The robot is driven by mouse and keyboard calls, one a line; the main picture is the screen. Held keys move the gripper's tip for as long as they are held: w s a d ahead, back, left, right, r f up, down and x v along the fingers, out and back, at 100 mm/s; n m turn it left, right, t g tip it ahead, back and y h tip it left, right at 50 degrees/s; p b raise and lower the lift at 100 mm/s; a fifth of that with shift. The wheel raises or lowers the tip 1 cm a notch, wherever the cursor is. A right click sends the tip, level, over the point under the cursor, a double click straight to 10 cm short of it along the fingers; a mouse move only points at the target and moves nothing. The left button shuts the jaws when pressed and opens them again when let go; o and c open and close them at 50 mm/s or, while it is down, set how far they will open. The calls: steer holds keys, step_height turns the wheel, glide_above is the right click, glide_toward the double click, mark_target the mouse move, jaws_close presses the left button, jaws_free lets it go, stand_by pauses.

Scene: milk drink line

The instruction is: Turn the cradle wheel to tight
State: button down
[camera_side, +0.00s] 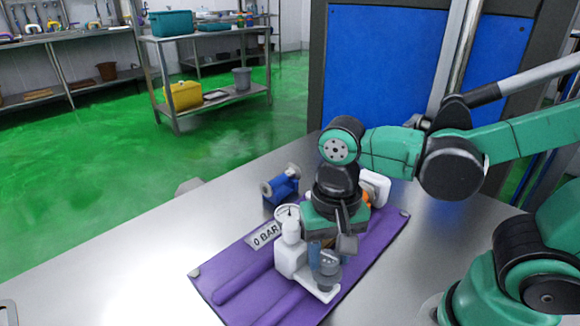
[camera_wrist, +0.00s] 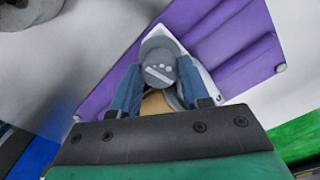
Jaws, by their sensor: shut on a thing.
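The cradle wheel appears as a grey, knob-like part (camera_side: 329,265) on a white bracket (camera_side: 322,291) at the front of the purple panel. In the wrist view the wheel (camera_wrist: 159,63) shows a round grey top with pale marks. My gripper (camera_side: 322,252) points down over it from the green wrist. In the wrist view its two blue fingers (camera_wrist: 160,78) are on either side of the wheel and shut on it. The fingers and wrist hide part of the wheel's sides. I cannot read how tight it is.
The purple panel (camera_side: 225,287) lies on the bare metal table (camera_side: 130,270). A white upright fitting (camera_side: 290,255) with a round gauge (camera_side: 287,213) and a "0 BAR" label (camera_side: 266,236) stands close left of the gripper. A blue fitting (camera_side: 282,187) is behind.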

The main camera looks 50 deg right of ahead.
mark_target(329, 256)
steer(key=shift+m, duration=1.1)
steer(key=shift+c, duration=2.1)
jaws_free()
steer(key=shift+r, duration=2.8)
